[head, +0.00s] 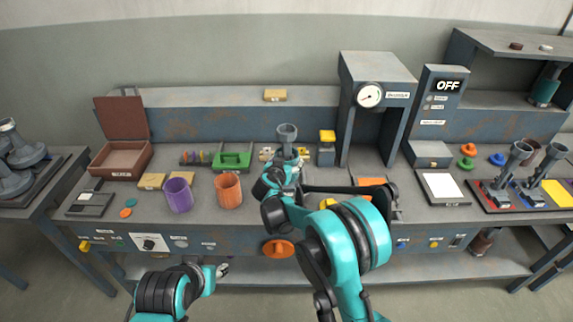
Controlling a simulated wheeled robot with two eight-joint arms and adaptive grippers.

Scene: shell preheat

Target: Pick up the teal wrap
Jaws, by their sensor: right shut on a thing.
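A teal wrap (543,92) is around a grey piece on the upper shelf at the far right. My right gripper (287,164) is at the middle of the bench, far to the left of the teal wrap. It is shut on a grey shell (287,133) with a flared top, held upright. The gripper and wrist hide the shell's lower part. My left gripper (222,270) is low in front of the bench, apart from everything; its fingers are too small to read.
A purple wrap (178,195) and an orange wrap (228,190) stand on the bench at left. A gauge press (375,70) and an OFF panel (440,100) rise between my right gripper and the shelf. Grey shells (510,165) stand on coloured pads at right.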

